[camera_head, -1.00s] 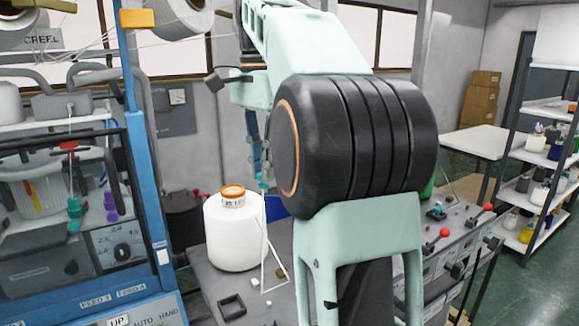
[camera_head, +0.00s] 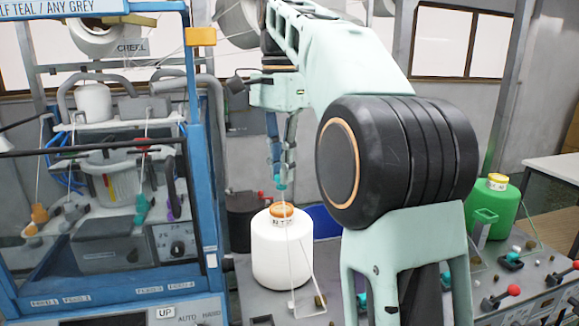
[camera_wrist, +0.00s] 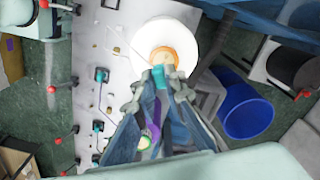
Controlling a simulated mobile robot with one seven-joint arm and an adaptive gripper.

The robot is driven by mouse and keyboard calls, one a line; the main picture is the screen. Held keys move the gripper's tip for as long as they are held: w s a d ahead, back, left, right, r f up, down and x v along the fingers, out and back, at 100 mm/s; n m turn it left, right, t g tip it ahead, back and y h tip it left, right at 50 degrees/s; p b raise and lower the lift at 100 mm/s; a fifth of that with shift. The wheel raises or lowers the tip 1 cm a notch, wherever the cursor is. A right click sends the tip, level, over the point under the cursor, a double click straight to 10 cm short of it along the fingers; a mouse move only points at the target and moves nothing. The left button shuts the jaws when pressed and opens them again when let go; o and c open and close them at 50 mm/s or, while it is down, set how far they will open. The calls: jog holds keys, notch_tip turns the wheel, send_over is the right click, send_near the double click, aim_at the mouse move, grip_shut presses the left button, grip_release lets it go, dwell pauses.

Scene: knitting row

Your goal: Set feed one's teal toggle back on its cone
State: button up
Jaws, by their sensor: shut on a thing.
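My gripper (camera_head: 279,172) is shut on a small teal toggle (camera_head: 280,182). The toggle hangs just above the orange top (camera_head: 281,211) of a white yarn cone (camera_head: 283,258), which stands upright on the grey bench. A gap shows between toggle and cone top in the head view. A pale thread runs down in front of the cone. In the wrist view the teal toggle (camera_wrist: 158,74) lies between my fingertips, overlapping the near edge of the orange cone top (camera_wrist: 172,55). Whether they touch there I cannot tell.
The blue-framed machine (camera_head: 207,150) with feed labels stands at left. A green cone (camera_head: 492,212) stands on the bench at right, near red-knobbed levers (camera_head: 513,290). A blue bin (camera_wrist: 246,110) is beside the bench. A dark container (camera_head: 245,212) stands behind the white cone.

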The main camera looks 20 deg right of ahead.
aim_at(282, 188)
jog(key=shift+f, duration=0.15)
jog(key=shift+f+b, duration=0.3)
jog(key=shift+f, duration=1.75)
jog(key=shift+f, duration=0.45)
jog(key=o, duration=0.7)
jog(key=shift+o, duration=0.2)
jog(key=shift+r, duration=0.1)
jog(key=shift+r, duration=3.7)
